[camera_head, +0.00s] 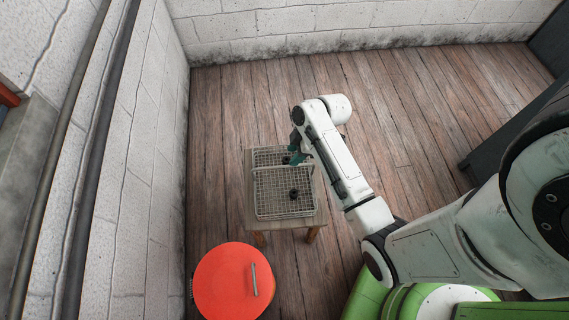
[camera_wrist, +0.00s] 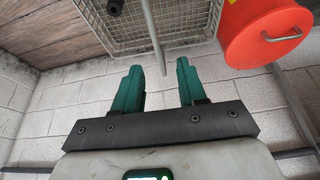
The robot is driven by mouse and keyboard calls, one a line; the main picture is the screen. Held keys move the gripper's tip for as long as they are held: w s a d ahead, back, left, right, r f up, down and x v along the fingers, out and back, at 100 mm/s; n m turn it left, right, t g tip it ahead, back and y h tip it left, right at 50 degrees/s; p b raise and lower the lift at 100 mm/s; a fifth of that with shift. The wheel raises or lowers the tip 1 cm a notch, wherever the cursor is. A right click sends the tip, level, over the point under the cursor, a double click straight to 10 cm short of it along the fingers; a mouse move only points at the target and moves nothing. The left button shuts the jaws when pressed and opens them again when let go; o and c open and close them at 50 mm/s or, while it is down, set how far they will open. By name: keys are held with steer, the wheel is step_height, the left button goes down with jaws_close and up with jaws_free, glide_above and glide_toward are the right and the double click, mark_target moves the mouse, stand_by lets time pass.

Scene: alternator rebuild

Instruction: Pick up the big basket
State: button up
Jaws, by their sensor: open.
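The big basket (camera_head: 262,205) is a pale wire-mesh basket with a bar handle across its top. It stands on a small wooden table (camera_head: 315,190) and also shows at the top of the wrist view (camera_wrist: 190,38). My gripper (camera_head: 296,152) is above the basket's upper right part in the head view. In the wrist view my gripper (camera_wrist: 160,68) has its two green fingers apart. The handle (camera_wrist: 152,35) reaches down into the gap between the fingertips; I cannot tell whether it touches them.
Dark small parts (camera_head: 293,194) lie in the basket. A round red lidded container (camera_head: 225,285) with a metal handle stands near the table. A white block wall (camera_head: 150,150) is close on the left. Green equipment (camera_head: 365,297) is at the bottom. Wooden floor is free behind the table.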

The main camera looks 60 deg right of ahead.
mark_target(284, 166)
steer(key=x, duration=0.7)
steer(key=b+x, duration=0.1)
steer(key=x, duration=0.2)
steer(key=shift+d+f, duration=0.25)
steer(key=shift+d, duration=0.1)
steer(key=shift+f, duration=0.25)
steer(key=shift+c, duration=0.5)
jaws_close()
steer(key=shift+w+r, duration=0.1)
stand_by(1.0)
